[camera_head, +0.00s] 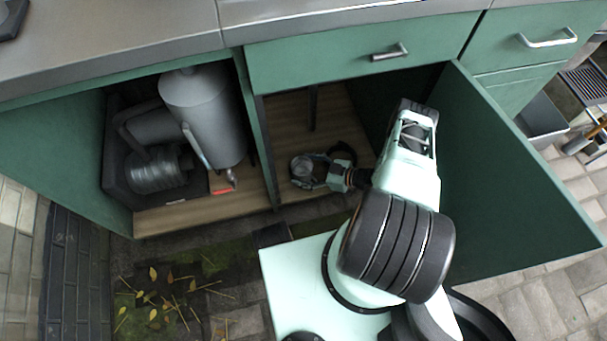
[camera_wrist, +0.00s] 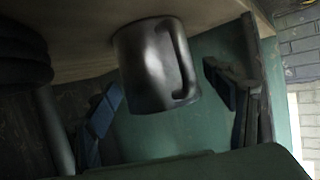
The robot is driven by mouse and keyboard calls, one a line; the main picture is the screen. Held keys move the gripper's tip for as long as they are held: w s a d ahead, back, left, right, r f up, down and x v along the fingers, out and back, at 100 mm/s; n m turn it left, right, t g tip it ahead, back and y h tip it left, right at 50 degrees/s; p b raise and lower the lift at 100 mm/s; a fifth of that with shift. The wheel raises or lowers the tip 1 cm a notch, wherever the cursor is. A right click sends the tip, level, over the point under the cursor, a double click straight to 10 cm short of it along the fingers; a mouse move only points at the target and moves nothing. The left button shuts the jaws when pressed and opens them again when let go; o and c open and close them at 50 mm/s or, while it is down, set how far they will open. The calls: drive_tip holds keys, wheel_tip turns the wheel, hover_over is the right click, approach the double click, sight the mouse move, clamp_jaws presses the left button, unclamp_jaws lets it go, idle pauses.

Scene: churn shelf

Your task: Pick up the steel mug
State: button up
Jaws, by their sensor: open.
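The steel mug (camera_head: 301,166) stands on the wooden floor of the open middle cabinet in the head view. In the wrist view, which looks upside down, the mug (camera_wrist: 146,68) is a dark, shiny cylinder with its base against the board and its handle on the right. My gripper (camera_head: 312,171) reaches into the cabinet from the right, jaws open. In the wrist view its blue-padded fingers lie on either side of the mug, with visible gaps in the picture. Whether the mug is fully between the fingertips in depth, I cannot tell.
The open green door (camera_head: 510,185) stands close to the right of my arm. A divider (camera_head: 257,140) separates the left compartment, which holds a grey cylinder (camera_head: 204,105) and a ribbed metal coil (camera_head: 155,172). The drawer front (camera_head: 340,55) is above. Bare board lies behind the mug.

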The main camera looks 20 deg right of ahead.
drive_tip(key=c, duration=1.4)
drive_tip(key=shift+o, duration=0.2)
drive_tip(key=shift+w, duration=0.1)
